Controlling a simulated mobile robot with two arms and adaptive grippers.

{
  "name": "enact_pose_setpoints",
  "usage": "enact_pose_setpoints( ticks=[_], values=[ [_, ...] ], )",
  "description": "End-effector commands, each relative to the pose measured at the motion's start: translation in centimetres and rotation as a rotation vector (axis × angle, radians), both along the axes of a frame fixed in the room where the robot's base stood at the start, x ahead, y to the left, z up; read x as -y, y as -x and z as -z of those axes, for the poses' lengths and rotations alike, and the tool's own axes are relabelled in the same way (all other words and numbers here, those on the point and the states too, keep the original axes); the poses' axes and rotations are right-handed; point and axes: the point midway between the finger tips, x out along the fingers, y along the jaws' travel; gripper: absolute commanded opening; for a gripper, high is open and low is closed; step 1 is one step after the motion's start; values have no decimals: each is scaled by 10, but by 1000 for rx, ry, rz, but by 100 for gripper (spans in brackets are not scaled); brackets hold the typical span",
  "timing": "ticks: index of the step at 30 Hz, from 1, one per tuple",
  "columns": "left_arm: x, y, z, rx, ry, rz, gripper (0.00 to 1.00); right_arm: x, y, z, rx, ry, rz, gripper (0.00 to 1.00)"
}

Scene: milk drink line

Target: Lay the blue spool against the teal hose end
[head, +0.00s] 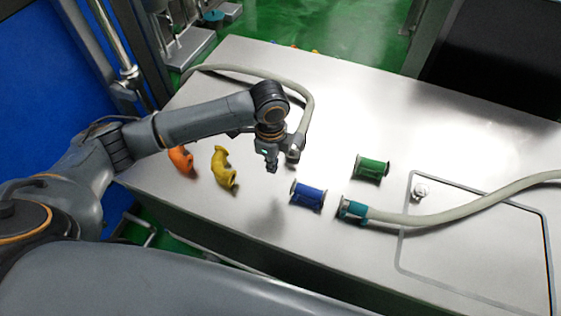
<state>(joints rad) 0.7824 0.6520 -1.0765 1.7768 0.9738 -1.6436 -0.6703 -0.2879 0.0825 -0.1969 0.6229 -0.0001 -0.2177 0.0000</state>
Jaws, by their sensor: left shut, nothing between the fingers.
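The blue spool (307,196) lies on its side on the steel table, in the middle of the head view. The teal hose end (353,210) lies just to its right, with a small gap between them; its pale hose (430,217) runs off to the right. My left gripper (271,168) points down, shut and empty, to the upper left of the blue spool and apart from it. My right gripper is not in view.
A green spool (371,168) lies behind the teal hose end. A yellow elbow (223,168) and an orange elbow (181,158) lie to the left, near my left arm. Another hose (308,100) curves behind the gripper. The steel table (400,125) is bare at the back right.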

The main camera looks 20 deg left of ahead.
Motion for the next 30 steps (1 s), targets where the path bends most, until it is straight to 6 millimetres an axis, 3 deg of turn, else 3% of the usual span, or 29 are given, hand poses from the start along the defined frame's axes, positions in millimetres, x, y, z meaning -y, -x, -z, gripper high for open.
enact_pose_setpoints(
  ticks=[1,5,8,11,15,18,30],
  values=[
    [0,2,11,-6,-2,-1,0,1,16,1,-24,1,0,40],
    [0,2,39,-6,-1,-2,0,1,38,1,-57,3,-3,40],
    [0,1,61,-4,-1,-2,0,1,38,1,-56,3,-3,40],
    [0,1,81,-3,-1,-2,0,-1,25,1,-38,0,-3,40],
    [23,1,79,1,3,3,0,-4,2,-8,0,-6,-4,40],
    [33,2,80,1,1,0,0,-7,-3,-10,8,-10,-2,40],
    [40,2,81,1,0,-1,0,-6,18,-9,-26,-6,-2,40]
  ],
)
